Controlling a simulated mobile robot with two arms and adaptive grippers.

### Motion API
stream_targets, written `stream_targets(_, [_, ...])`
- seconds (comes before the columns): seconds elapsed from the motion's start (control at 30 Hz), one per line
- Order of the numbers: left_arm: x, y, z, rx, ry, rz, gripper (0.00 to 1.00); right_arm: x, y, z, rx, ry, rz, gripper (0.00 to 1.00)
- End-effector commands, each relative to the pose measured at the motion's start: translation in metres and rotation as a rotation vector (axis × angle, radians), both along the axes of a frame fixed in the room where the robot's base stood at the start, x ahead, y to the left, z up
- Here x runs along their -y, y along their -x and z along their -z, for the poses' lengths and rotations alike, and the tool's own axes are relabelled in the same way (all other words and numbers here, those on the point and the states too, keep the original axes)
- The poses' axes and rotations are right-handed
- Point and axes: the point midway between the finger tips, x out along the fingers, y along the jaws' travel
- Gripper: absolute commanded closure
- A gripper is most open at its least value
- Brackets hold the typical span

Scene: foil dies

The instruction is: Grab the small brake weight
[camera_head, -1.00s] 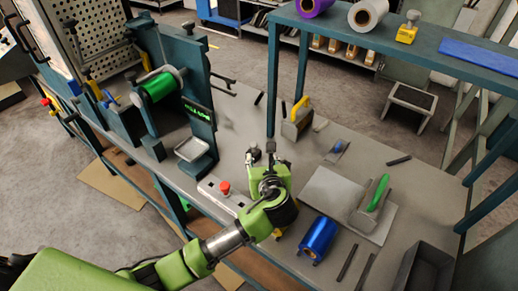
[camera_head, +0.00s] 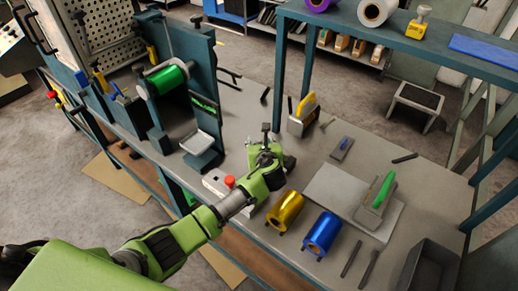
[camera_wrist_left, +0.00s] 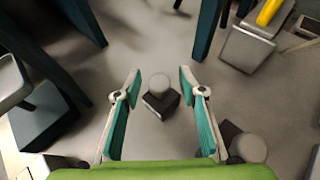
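In the left wrist view, a small weight (camera_wrist_left: 161,101) with a dark block body and a round pale knob stands on the bench, centred between and beyond my fingers. A second, larger-looking round-knobbed piece (camera_wrist_left: 247,149) is at lower right, partly hidden by my gripper. My left gripper (camera_wrist_left: 160,82) is open, its two teal-padded fingers apart with nothing between the pads. In the head view my left gripper (camera_head: 265,134) is over the bench beside the red button; its own wrist hides the small weight there. My right gripper is not in view.
A yellow-handled block (camera_head: 301,118) stands beyond my gripper. A green roll stand with a pale tray (camera_head: 198,142) is at left. Yellow (camera_head: 285,210) and blue (camera_head: 322,233) rolls lie nearer. A plate (camera_head: 335,190) bears a green-handled tool (camera_head: 377,195).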

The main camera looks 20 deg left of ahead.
Motion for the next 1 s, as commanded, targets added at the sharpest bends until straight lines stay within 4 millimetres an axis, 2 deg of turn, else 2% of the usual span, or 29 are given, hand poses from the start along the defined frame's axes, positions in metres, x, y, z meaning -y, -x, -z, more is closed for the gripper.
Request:
stream_targets(0.2, [0.0, -0.001, 0.0, 0.0, 0.0, 0.0, 0.62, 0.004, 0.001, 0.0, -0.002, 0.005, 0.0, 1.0])
stream_targets(0.33, [0.0, 0.0, 0.0, 0.0, 0.0, 0.0, 0.96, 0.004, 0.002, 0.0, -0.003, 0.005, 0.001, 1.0])
stream_targets(0.37, [0.0, 0.0, 0.0, 0.0, 0.0, 0.0, 1.0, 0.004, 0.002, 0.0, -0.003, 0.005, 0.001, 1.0])
stream_targets(0.73, [0.0, -0.001, -0.007, 0.005, 0.0, 0.0, 1.0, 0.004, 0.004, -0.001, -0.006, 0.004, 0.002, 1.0])
stream_targets(0.87, [0.0, -0.002, -0.026, 0.009, 0.001, 0.0, 1.0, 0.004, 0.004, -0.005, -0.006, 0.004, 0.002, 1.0])
stream_targets(1.0, [0.0, -0.002, -0.054, 0.009, 0.0, 0.001, 1.0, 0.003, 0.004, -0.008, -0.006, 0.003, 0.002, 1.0])
